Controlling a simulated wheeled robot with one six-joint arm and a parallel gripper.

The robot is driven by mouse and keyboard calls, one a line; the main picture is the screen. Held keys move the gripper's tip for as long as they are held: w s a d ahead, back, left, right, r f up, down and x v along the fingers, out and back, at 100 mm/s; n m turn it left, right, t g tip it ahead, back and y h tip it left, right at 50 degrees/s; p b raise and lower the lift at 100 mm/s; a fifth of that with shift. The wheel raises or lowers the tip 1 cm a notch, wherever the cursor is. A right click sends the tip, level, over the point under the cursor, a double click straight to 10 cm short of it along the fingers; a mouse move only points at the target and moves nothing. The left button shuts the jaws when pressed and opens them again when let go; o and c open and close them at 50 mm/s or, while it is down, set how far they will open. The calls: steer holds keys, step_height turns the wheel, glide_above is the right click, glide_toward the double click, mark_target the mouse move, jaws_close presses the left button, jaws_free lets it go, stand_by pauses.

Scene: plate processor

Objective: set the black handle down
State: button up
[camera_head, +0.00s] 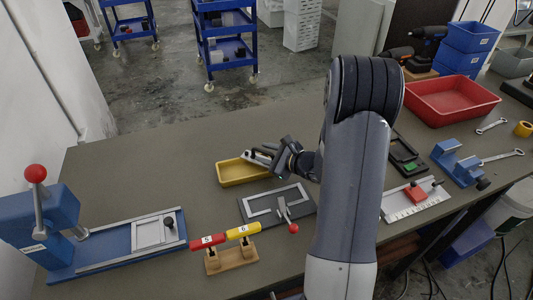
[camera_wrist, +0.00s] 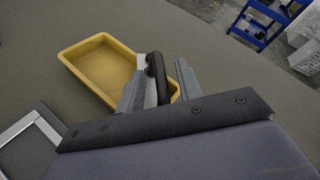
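The black handle (camera_wrist: 156,70) stands up between my gripper's two fingers in the wrist view, close to the left finger. A strip of yellow shows between it and the right finger. My gripper (camera_wrist: 160,84) looks open around the handle, at the right end of the yellow tray (camera_wrist: 77,58). In the head view my gripper (camera_head: 259,156) is over the back right part of the yellow tray (camera_head: 224,178), with a small dark piece, likely the handle (camera_head: 247,154), at its tip. The handle's lower end is hidden, so I cannot tell what it rests on.
A dark plate with a light frame and red-knobbed lever (camera_head: 285,206) lies in front of the tray. Red and yellow cylinders sit on a wooden stand (camera_head: 232,256). A blue press (camera_head: 42,222) stands left, a red bin (camera_head: 450,98) right. Bare table lies left of the tray.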

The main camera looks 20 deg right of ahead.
steer(key=shift+r, duration=0.1)
steer(key=shift+r+p, duration=0.8)
steer(key=shift+p, duration=0.4)
steer(key=b+v, duration=0.1)
steer(key=v, duration=1)
steer(key=shift+s+d+f, duration=0.2)
steer(key=shift+s, duration=0.2)
steer(key=x, duration=1.2)
steer(key=shift+w+f+b, duration=0.1)
steer(key=shift+f+b, duration=0.25)
steer(key=shift+f, duration=0.1)
steer(key=shift+f+b, duration=0.2)
steer(key=shift+b, duration=0.3)
steer(key=shift+r+p, duration=0.3)
steer(key=shift+p, duration=0.1)
steer(key=shift+f, duration=0.15)
